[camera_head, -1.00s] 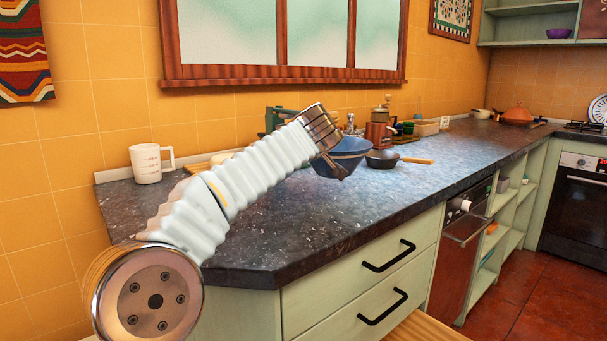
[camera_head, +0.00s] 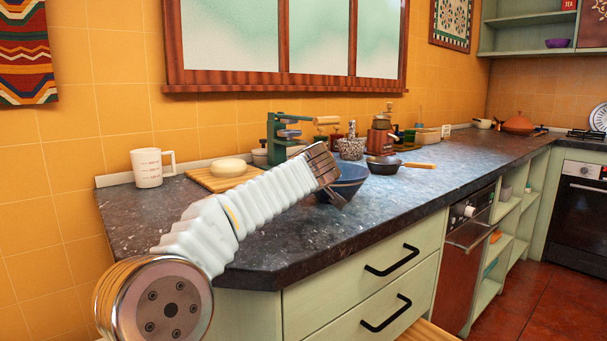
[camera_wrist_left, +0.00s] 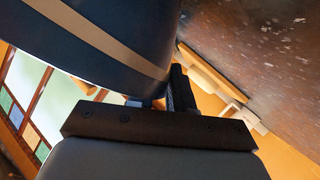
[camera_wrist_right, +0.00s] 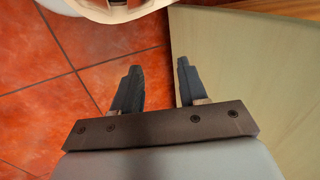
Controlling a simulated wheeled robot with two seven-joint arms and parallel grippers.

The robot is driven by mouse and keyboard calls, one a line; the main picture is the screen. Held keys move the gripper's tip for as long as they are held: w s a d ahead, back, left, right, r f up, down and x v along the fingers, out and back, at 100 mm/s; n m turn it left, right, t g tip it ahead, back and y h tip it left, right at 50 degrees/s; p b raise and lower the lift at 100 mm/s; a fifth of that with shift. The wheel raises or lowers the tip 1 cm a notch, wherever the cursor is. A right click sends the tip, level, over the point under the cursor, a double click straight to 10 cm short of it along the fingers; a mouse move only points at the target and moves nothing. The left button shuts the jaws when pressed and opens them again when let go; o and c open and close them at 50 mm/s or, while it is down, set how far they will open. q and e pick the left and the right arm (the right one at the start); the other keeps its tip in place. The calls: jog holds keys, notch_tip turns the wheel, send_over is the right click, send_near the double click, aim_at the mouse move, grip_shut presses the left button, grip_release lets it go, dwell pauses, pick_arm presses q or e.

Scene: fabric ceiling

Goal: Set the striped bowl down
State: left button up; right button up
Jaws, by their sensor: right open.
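The striped bowl (camera_head: 352,180) is dark blue and sits in my left gripper (camera_head: 333,188), low over the dark countertop (camera_head: 290,235). I cannot tell whether its base touches the counter. In the left wrist view the bowl (camera_wrist_left: 75,40) fills the upper left, with a tan stripe along its side. One left finger shows against the bowl's edge; the other is hidden behind the bowl. My right gripper (camera_wrist_right: 155,83) is open and empty in the right wrist view, above the red tiled floor beside a pale panel; it is outside the head view.
A white mug (camera_head: 148,170) and a wooden board (camera_head: 220,178) with a round pale item stand at the left. A green appliance (camera_head: 277,135), a speckled pot (camera_head: 350,149) and a small dark pan (camera_head: 384,165) stand behind the bowl. The counter's front part is clear.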

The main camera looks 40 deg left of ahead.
pick_arm(q)
jog(key=shift+o, duration=1.2)
jog(key=shift+r, duration=0.15)
jog(key=v, duration=1.2)
